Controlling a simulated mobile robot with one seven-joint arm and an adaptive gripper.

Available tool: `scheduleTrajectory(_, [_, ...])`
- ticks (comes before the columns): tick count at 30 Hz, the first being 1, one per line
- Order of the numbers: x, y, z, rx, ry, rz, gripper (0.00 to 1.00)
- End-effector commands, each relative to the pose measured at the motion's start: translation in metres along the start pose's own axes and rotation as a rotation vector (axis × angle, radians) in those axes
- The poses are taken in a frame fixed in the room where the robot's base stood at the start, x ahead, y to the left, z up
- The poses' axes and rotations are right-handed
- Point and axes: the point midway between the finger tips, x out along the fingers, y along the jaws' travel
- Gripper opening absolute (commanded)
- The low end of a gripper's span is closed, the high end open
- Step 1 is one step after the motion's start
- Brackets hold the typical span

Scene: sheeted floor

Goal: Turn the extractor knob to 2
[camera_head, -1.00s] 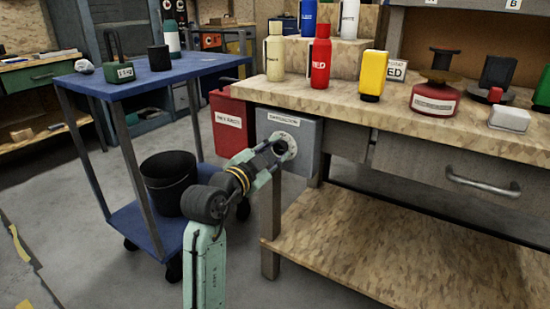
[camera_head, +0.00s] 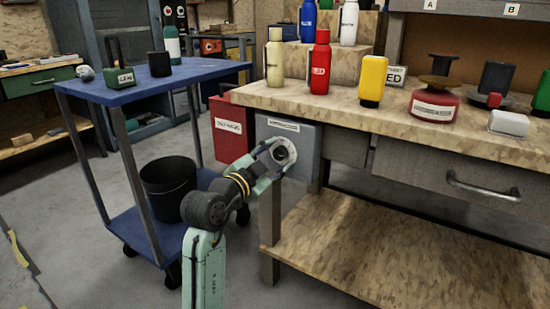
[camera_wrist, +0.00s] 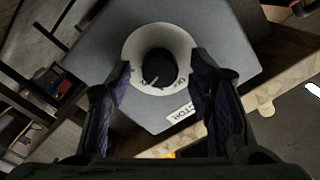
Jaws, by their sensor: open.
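The extractor knob is a dark round knob (camera_wrist: 159,69) on a pale dial plate (camera_wrist: 182,40) with small marks, on the front of a grey box (camera_head: 305,152) labelled as the extractor. In the head view the dial (camera_head: 284,150) is partly hidden by my gripper. My gripper (camera_wrist: 160,82) is open, with one finger on each side of the knob in the wrist view. A gap shows between each finger and the knob. A light pointer line shows on the knob, but I cannot read which number it points to.
The grey box is fixed under the left end of the wooden workbench (camera_head: 420,128). A red box (camera_head: 230,130) hangs beside it. A blue trolley (camera_head: 130,90) with a black bucket (camera_head: 168,180) stands to the left. Bottles stand on the bench above.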

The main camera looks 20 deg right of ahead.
Motion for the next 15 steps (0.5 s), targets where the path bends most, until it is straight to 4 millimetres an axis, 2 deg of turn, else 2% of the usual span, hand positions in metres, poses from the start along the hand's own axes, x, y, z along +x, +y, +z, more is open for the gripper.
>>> scheduleTrajectory(4, [-0.004, -0.001, 0.001, 0.000, -0.001, -0.001, 0.48])
scheduleTrajectory(7, [-0.017, -0.001, 0.001, -0.001, -0.001, -0.004, 0.48])
scheduleTrajectory(15, [-0.074, -0.001, 0.001, 0.000, -0.002, -0.004, 0.48])
